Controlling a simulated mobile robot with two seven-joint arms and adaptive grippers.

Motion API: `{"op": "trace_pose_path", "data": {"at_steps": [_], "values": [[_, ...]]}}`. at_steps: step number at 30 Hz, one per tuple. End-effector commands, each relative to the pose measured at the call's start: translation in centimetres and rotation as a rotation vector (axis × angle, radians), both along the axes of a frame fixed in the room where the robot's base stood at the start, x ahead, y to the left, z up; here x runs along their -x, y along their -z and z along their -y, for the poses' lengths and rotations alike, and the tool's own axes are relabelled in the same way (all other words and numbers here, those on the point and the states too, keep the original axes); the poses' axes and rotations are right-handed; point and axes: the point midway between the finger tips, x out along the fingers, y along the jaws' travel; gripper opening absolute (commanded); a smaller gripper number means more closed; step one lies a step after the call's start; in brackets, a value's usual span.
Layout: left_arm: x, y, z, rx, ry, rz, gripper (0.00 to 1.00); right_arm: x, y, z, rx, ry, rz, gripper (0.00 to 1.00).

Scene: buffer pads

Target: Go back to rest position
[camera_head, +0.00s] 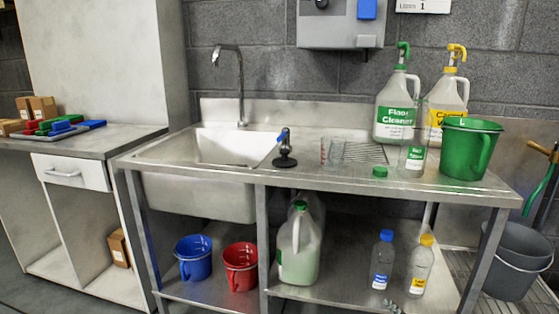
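Neither of my grippers and no part of my arms shows in the head view. The task names no object. A steel sink bench (330,181) fills the middle, with a basin (225,147) and a tall tap (240,85). On the left counter (100,141), several red, green and blue pad-like pieces (62,126) lie beside small brown boxes (42,107).
On the bench stand a green bucket (468,148), a Floor Cleaner jug (396,108), a clear measuring cup (333,151) and a small black item with a blue top (285,150). Buckets and bottles stand on the lower shelf (345,288). A grey bucket (515,262) stands right.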

Motion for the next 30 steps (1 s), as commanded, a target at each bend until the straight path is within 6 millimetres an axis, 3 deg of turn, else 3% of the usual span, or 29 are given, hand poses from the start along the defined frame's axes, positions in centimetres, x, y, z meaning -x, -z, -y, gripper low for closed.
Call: {"op": "trace_pose_path", "data": {"at_steps": [1,6,9,12,15,19,30], "values": [[0.0,0.0,0.0,0.000,0.000,0.000,0.86,2.4,3.3,0.8,-0.062,0.066,-0.096,0.57],[0.0,0.0,0.0,0.000,0.000,0.000,0.86,11.4,12.3,3.0,-0.247,0.309,-0.398,0.57],[-0.1,0.0,0.0,0.000,0.000,0.001,0.86,16.8,16.0,3.6,-0.328,0.441,-0.546,0.57],[-0.1,0.0,0.0,0.000,0.000,0.001,0.86,21.3,18.5,3.8,-0.384,0.547,-0.659,0.57],[-0.1,0.0,0.0,0.000,0.000,0.002,0.86,24.2,19.8,3.9,-0.414,0.617,-0.730,0.57],[-0.1,0.0,0.0,0.000,0.000,0.002,0.86,25.9,20.4,3.9,-0.432,0.656,-0.768,0.57],[-0.1,0.0,0.0,0.000,0.000,0.002,0.86,25.9,20.5,3.9,-0.432,0.657,-0.769,0.57]]}}
